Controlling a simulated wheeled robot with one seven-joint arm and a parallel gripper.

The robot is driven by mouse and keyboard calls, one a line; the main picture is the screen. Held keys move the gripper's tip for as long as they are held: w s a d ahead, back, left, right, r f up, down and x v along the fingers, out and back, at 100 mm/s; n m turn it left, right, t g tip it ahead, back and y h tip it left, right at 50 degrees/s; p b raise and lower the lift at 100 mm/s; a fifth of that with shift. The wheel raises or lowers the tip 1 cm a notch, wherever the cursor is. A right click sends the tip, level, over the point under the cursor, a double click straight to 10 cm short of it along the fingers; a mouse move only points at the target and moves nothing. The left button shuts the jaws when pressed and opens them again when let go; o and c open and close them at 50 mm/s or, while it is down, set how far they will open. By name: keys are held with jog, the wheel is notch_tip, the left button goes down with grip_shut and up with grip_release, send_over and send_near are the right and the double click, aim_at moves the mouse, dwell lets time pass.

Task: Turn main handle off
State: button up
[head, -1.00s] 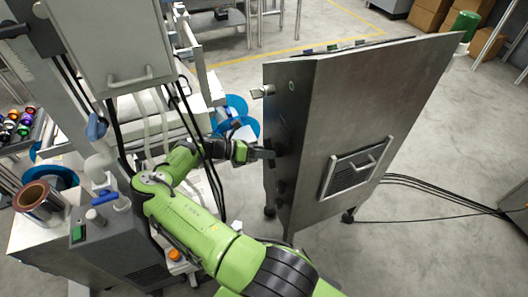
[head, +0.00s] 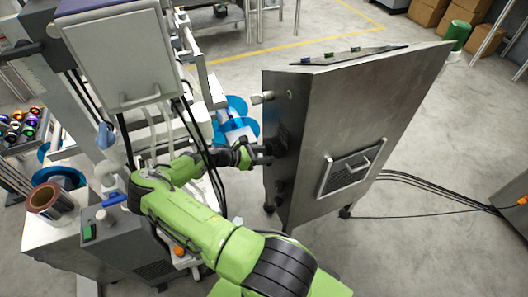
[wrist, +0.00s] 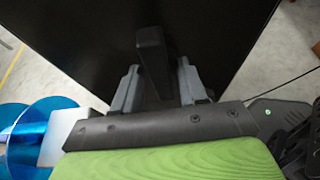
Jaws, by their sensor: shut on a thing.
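A tall grey metal cabinet (head: 350,105) stands on casters right of center in the head view. Dark fittings are mounted on its narrow left side. My gripper (head: 264,154) reaches that side at mid-height, its fingers at a dark handle (head: 280,144). In the wrist view the handle (wrist: 152,58) is a black bar against the dark panel. My gripper (wrist: 157,88) has one finger on each side of the bar and is shut on it. Its far end and mount are hard to make out.
A machine with a grey box (head: 120,55) and hanging cables stands left, close beside my arm. Blue reels (head: 236,112) lie behind my gripper. Black cables (head: 430,187) run over the floor to the right. The floor in front of the cabinet is clear.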

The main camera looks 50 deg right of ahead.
dwell(0.4)
jog(key=o, duration=0.7)
jog(key=shift+a, duration=0.15)
jog(key=p+v, duration=0.2)
jog(key=v, duration=0.9)
jog(key=shift+w+a+p, duration=0.15)
jog(key=shift+a+p, duration=0.15)
jog(key=shift+a, duration=0.1)
jog(key=shift+r, duration=0.1)
